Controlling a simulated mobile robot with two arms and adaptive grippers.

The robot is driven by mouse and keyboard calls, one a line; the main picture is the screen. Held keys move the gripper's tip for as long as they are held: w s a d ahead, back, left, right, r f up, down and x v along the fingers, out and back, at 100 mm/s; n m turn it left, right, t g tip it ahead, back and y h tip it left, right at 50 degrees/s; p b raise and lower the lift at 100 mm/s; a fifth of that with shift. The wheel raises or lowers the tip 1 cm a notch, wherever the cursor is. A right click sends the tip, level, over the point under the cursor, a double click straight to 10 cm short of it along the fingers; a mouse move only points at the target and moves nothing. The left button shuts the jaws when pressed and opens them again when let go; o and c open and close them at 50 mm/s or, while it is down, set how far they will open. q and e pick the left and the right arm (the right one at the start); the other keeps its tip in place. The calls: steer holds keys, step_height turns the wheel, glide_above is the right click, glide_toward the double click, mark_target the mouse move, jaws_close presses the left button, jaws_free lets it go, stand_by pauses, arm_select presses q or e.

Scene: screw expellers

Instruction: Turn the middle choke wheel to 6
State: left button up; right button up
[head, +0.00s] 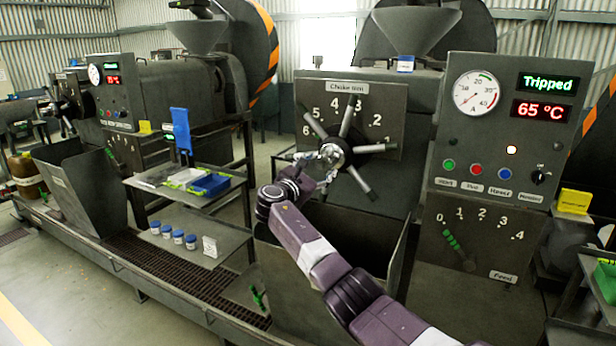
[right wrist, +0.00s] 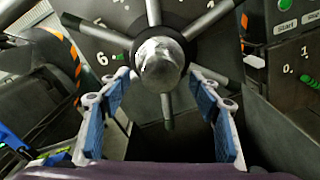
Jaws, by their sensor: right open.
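The choke wheel (head: 335,155) is in the middle of the head view, on a dark plate (head: 392,100) with numbers from 6 at left round to 2 at right. Its spokes radiate from a rounded metal hub, which shows large in the right wrist view (right wrist: 160,64). A small green mark (right wrist: 118,57) sits beside the 6 there. My right gripper (head: 326,158) is in front of the hub. In the right wrist view its blue-padded fingers (right wrist: 160,78) are spread wide, one on each side below the hub, with nothing gripped. Whether they touch a spoke is unclear. My left gripper is not in view.
A control panel (head: 505,120) at right reads "Tripped" and 65 °C, above a feed dial (head: 470,240). An open dark bin (head: 385,262) lies below the wheel. A shelf with a blue tray (head: 211,184) stands at left. Another machine (head: 150,95) is further left.

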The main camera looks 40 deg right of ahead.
steer(key=v, duration=0.7)
stand_by(0.5)
